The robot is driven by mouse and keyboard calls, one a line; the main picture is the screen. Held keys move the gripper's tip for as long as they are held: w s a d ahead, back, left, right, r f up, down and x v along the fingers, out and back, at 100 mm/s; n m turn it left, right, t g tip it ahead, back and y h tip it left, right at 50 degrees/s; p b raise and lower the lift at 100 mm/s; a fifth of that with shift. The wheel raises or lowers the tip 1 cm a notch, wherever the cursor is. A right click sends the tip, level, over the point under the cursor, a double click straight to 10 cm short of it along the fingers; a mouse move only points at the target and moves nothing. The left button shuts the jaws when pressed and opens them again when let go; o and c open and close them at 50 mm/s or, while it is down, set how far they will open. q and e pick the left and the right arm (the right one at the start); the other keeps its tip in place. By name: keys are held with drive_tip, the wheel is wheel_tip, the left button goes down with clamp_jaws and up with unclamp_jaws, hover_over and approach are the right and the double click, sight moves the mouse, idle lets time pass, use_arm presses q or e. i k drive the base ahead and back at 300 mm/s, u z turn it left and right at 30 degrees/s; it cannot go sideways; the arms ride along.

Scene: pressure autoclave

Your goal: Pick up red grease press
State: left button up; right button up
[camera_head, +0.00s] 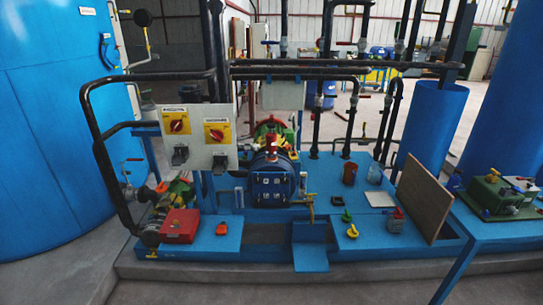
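Neither of my grippers shows in the head view. I cannot tell for certain which object is the red grease press. A dark red can-like object (349,174) stands upright on the blue platform right of centre. A small grey and red container (396,220) stands near the front right of the platform. A red box (180,225) lies at the front left, and a small red item (222,228) is on a blue plate just right of it.
The blue platform (325,185) carries a blue motor-like unit (271,187), green and yellow small parts (352,231), and a leaning brown board (423,195). Black pipes (290,68) cross above. A blue tank (50,130) stands left; a blue table (490,228) stands right.

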sight(270, 138)
drive_tip(key=z, duration=0.45)
drive_tip(key=i, duration=0.25)
drive_tip(key=z, duration=0.95)
drive_tip(key=i, duration=0.7)
drive_tip(key=z, duration=0.35)
drive_tip(key=i, duration=0.9)
drive_tip(key=u, duration=1)
drive_tip(key=i, duration=0.65)
drive_tip(key=u, duration=0.7)
